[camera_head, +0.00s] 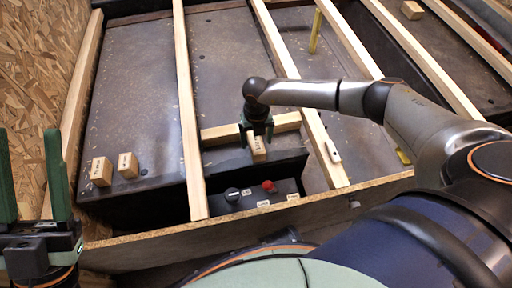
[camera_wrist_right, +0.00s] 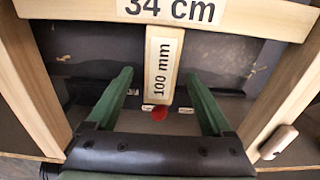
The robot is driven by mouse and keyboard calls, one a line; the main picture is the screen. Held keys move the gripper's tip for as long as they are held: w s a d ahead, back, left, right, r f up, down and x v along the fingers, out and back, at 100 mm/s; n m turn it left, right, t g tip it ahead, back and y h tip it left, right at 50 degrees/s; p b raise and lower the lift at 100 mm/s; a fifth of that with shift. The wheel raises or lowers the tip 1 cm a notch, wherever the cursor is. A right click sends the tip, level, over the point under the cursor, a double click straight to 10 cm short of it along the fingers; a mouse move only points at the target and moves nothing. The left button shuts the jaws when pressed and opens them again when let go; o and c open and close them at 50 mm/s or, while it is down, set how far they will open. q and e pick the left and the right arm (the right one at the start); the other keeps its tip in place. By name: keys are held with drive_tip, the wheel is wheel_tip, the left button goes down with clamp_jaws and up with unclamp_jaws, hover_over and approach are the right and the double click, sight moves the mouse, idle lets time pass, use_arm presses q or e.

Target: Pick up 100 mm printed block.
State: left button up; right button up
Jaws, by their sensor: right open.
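The 100 mm block (camera_wrist_right: 162,70) is a pale wooden piece with "100 mm" printed on it, lying just below the wooden bar marked "34 cm" (camera_wrist_right: 175,12) in the right wrist view. In the head view the block (camera_head: 258,152) shows under my right gripper (camera_head: 257,133), which partly covers it. My right gripper (camera_wrist_right: 158,104) is open, with one green finger on each side of the block's lower end. I cannot tell the height gap. My left gripper (camera_head: 32,180) stands at the left edge with its two green fingers apart, away from the block.
Two small printed blocks (camera_head: 101,172) (camera_head: 127,165) lie on the dark panel at left. Long wooden studs (camera_head: 188,110) flank the right gripper. A dark control box with a red button (camera_head: 268,186) sits nearer me, behind a chipboard edge (camera_head: 240,222). A light clip (camera_head: 333,151) sits on the right stud.

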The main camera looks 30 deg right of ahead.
sight(256, 142)
wheel_tip(256, 142, down, 4)
drive_tip(key=shift+w+d+r+b, duration=0.1)
drive_tip(key=shift+w+r+b, duration=0.05)
drive_tip(key=shift+b, duration=0.5)
use_arm(q)
wheel_tip(256, 142, down, 2)
drive_tip(key=shift+d+f, duration=0.15)
use_arm(e)
drive_tip(key=shift+r, duration=0.1)
clamp_jaws()
